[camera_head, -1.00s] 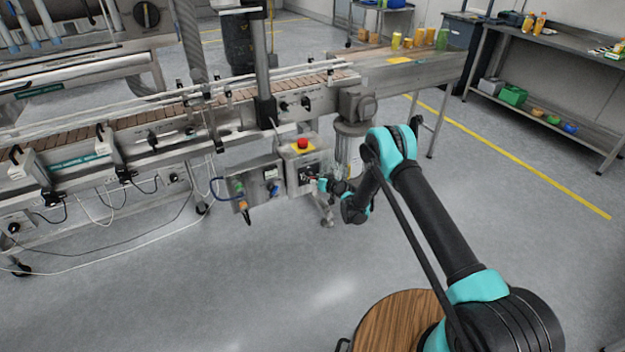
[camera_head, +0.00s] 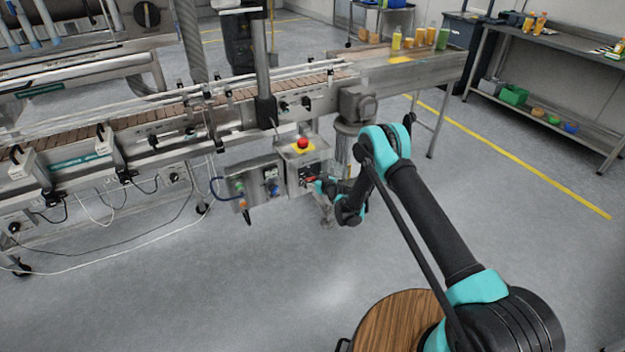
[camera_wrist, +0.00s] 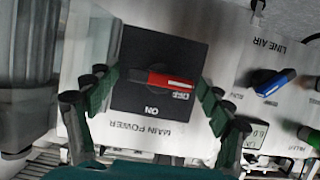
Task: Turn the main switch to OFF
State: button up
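The main switch is a red handle (camera_wrist: 170,81) on a square black plate (camera_wrist: 135,100) marked MAIN POWER, seen upside down in the wrist view. The handle lies about level, its red end to the right, close above the word OFF; ON is below the middle. In the head view the red handle (camera_head: 310,179) shows on the box face under the emergency stop. My gripper (camera_wrist: 157,80) is open, with one finger on each side of the handle, apart from it. In the head view my gripper (camera_head: 319,186) is at the box front, its fingers too small to tell.
A blue LINE AIR handle (camera_wrist: 274,83) sits right of the plate in the wrist view. The red emergency stop (camera_head: 302,143) stands on top of the box. A neighbouring control box (camera_head: 253,185) has a hanging cable.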

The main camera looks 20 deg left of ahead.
aim_at(309, 158)
notch_tip(309, 158, up, 10)
dwell(0.8)
jog(key=shift+r, duration=0.1)
